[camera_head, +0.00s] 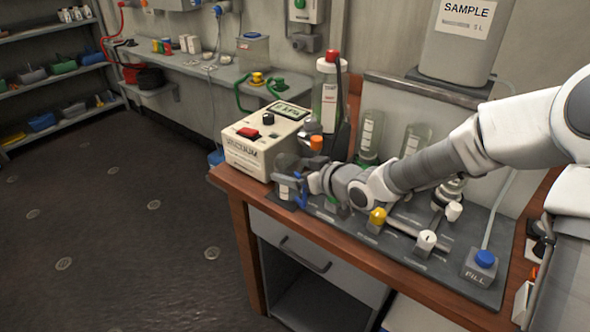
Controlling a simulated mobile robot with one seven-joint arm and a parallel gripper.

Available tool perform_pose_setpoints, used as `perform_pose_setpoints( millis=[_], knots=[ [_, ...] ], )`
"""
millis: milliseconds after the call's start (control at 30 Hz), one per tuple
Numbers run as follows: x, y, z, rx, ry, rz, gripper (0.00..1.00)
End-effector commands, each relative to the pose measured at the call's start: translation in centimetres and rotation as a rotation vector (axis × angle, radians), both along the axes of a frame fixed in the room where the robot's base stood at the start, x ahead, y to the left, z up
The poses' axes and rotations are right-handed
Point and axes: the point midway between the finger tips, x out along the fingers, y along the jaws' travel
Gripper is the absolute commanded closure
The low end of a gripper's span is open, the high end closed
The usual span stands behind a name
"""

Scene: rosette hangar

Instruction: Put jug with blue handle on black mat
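A clear jug (284,188) with a pale label stands or is held at the left end of the wooden bench, in front of the vacuum box. Its blue handle (301,194) shows on its right side. My gripper (293,178) is right at the jug, reaching in from the right, and covers part of it. The fingertips are small and dark here, so I cannot tell whether they are closed on it. I cannot make out a separate black mat; a dark flat panel (470,293) lies along the bench under the valves, and my arm hides part of it.
The cream vacuum box (250,152) stands just behind the jug. Bottles (370,135) stand behind my arm. Yellow (377,217) and white (427,240) knobs and a blue FILL button (485,259) rise from the panel. The floor at left is clear.

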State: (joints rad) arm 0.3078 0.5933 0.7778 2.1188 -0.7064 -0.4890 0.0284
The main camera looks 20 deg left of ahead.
Motion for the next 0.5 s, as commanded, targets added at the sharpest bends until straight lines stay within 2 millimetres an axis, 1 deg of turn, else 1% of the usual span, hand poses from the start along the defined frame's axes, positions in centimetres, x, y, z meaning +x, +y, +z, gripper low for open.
perform_pose_setpoints(
  millis=[167,367,500],
  knots=[
    [0.0,0.0,0.6,0.001,-0.001,0.000,0.00],
    [-1.5,-2.3,1.7,-0.002,-0.001,-0.003,0.00],
    [-3.0,-4.5,2.9,-0.003,-0.001,-0.004,0.00]
  ],
)
